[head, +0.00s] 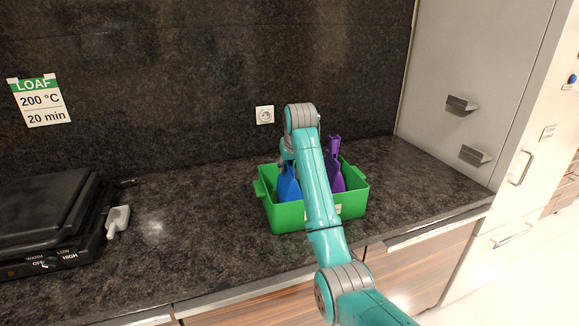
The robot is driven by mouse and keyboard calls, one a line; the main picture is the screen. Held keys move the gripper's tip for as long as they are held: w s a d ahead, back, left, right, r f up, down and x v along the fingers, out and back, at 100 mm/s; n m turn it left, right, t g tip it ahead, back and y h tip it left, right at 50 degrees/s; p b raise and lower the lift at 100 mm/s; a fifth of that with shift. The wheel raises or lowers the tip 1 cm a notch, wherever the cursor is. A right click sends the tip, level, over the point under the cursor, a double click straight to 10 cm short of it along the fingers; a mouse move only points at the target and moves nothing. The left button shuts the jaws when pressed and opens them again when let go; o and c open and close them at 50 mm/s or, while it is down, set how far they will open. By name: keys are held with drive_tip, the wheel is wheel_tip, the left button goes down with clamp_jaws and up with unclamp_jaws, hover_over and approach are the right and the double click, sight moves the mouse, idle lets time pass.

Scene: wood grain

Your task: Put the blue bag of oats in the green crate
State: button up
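The green crate (284,217) stands on the dark stone counter. A blue bag (288,186) is at the crate's left side, with its lower part behind the front wall. I cannot tell whether it rests on the crate's floor. My gripper (286,158) is directly above the blue bag, at its narrow top. My arm hides much of the gripper, and the fingers are too small to tell whether they are open or shut on the bag. A purple bag (335,177) is in the crate's right part, partly behind my arm.
A black hot plate (45,215) with a dial stands at the far left. A light grey scoop-like object (118,220) lies beside it. The counter (190,200) between them and the crate is clear. A grey cabinet (470,90) rises at the right.

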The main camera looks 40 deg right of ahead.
drive_tip(key=shift+v, duration=3.8)
